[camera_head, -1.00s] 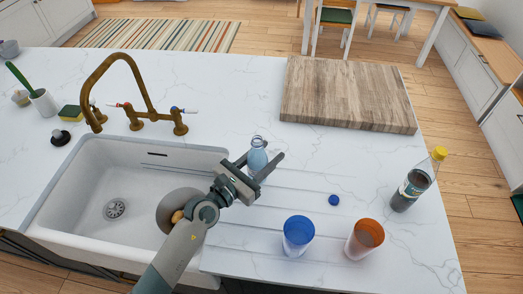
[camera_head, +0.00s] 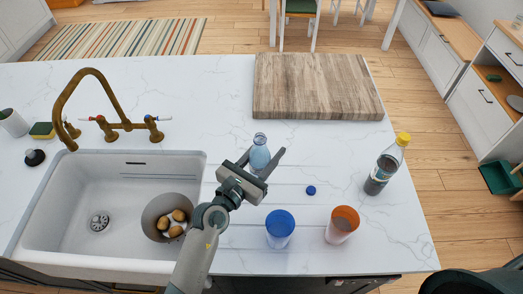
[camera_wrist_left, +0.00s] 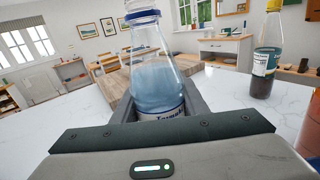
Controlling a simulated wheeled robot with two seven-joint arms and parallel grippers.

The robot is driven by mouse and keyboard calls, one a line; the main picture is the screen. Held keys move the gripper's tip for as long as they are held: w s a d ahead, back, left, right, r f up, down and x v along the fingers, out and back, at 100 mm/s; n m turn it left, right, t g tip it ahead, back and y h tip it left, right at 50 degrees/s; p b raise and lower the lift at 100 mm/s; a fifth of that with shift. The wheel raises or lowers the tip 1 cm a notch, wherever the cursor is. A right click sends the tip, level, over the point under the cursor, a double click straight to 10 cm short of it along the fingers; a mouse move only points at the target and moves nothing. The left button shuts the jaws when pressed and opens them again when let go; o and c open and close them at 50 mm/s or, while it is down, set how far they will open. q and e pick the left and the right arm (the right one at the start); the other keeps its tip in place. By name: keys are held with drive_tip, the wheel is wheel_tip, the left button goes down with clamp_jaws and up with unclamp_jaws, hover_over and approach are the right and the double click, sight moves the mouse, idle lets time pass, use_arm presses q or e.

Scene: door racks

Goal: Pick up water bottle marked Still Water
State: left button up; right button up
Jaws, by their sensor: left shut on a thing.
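A clear, bluish bottle (camera_head: 259,153) with an open neck and a blue ring is upright between the fingers of my left gripper (camera_head: 261,170). In the left wrist view the bottle (camera_wrist_left: 158,75) fills the space between the fingers, which are shut on its lower body. Only the top of its label shows there, with part of a word; I cannot read "Still Water". The bottle's base is hidden, so I cannot tell whether it touches the counter. My right gripper is not in view.
On the white counter (camera_head: 215,85) are a blue cup (camera_head: 280,229), an orange cup (camera_head: 342,225), a blue cap (camera_head: 311,190) and a yellow-capped dark bottle (camera_head: 386,166). A wooden board (camera_head: 316,86) lies behind. The sink (camera_head: 100,170) holds a bowl (camera_head: 152,222) of potatoes.

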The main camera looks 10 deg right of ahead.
use_arm(q)
drive_tip(key=shift+s+d+r, duration=0.25)
drive_tip(key=shift+d+r, duration=0.1)
drive_tip(key=shift+d, duration=0.1)
drive_tip(key=shift+s+d+r, duration=0.2)
drive_tip(key=shift+d+r, duration=0.1)
drive_tip(key=shift+d, duration=0.15)
idle(0.4)
